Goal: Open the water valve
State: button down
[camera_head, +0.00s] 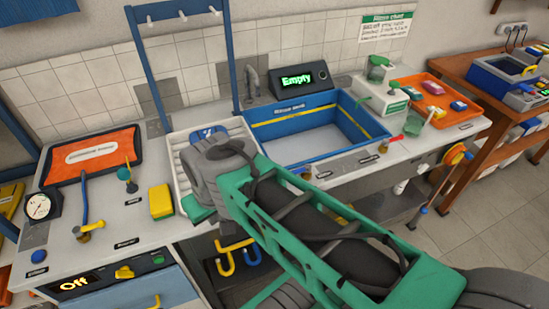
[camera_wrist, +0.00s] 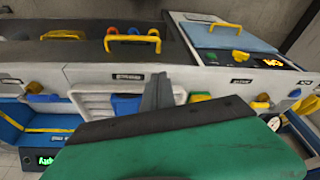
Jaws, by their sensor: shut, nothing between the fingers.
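A blue rinse tank (camera_head: 318,140) sits in the counter, with a display (camera_head: 296,80) reading "Empty" behind it. A red-handled valve (camera_head: 390,143) stands at its front right corner. A yellow fitting (camera_head: 305,172) sits at its front edge and shows in the wrist view (camera_wrist: 34,88). Left of my arm, a yellow fitting (camera_head: 86,233) carries a long blue lever. The labels are too small to tell which is the water valve. My gripper (camera_wrist: 157,90) is shut and empty over the counter's front, apart from these fittings. In the head view my wrist mostly hides it.
A white tray (camera_head: 183,183) and a yellow sponge (camera_head: 161,201) lie near my wrist. An orange tray (camera_head: 92,158) and a gauge (camera_head: 40,206) are at left. A blue frame (camera_head: 139,55) rises behind. Yellow handles (camera_wrist: 133,39) sit below the counter's front.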

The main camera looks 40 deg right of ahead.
jog(key=shift+s, duration=0.1)
jog(key=shift+d, duration=0.1)
jog(key=w+d+r+m+b, duration=0.25)
jog(key=w+d+b, duration=0.4)
jog(key=d, duration=0.65)
jog(key=s+d+r+h+b, duration=0.1)
jog(key=s+d+r, duration=0.1)
jog(key=d, duration=1.2)
jog(key=shift+r+m+t, duration=0.3)
jog(key=shift+r+m, duration=0.15)
jog(key=shift+r, duration=0.45)
jog(key=shift+d+f, duration=0.1)
